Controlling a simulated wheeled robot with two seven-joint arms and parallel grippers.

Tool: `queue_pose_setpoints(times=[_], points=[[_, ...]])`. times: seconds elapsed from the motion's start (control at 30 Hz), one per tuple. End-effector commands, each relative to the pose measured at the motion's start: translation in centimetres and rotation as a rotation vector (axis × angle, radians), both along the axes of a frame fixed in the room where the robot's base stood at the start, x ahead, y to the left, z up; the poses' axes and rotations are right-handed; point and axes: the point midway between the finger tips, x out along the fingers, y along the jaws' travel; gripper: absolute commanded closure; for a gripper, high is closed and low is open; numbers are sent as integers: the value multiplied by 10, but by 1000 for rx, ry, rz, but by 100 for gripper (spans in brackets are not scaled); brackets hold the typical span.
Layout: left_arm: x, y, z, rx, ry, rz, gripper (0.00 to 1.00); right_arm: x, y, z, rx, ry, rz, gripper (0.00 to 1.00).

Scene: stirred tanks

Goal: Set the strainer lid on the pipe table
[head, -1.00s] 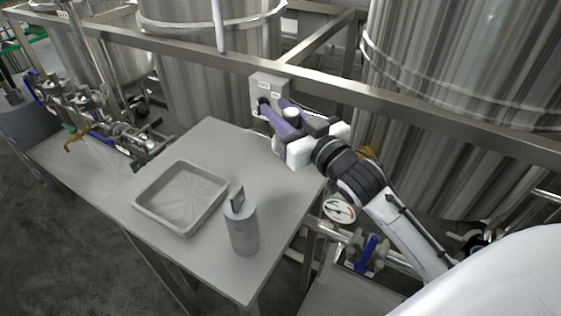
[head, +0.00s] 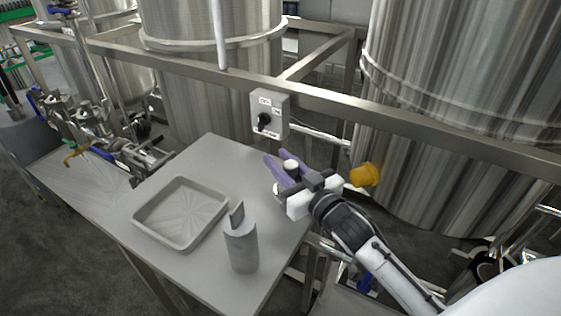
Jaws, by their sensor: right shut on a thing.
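My right gripper (head: 276,157), with purple fingers, is over the back right part of the grey table (head: 212,152). It is shut on what looks like the strainer lid (head: 290,165). A pale round knob shows between the fingers, and a bit of pale rim shows below them. The fingers hide most of the lid, and I cannot tell whether it touches the table top. My left gripper is not in view.
A shallow square tray (head: 150,226) and an upright grey cylinder (head: 241,250) with a flat tab stand on the table. A switch box (head: 270,114) hangs on the rail behind. An orange cap (head: 363,175) is right of the gripper. The table's back left is clear.

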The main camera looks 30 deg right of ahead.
Motion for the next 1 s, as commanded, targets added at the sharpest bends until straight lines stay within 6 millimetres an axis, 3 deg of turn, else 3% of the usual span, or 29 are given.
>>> queue_pose_setpoints(times=[0.1,0.13,0.23,0.63,1.0], points=[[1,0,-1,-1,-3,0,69,0,0,-1,1,-3,0,100],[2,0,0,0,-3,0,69,0,0,-2,1,0,0,70],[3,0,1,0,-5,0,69,0,0,-2,1,1,0,56],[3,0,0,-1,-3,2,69,-7,0,-1,1,3,0,56],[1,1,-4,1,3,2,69,-78,-5,-2,2,4,0,56]])
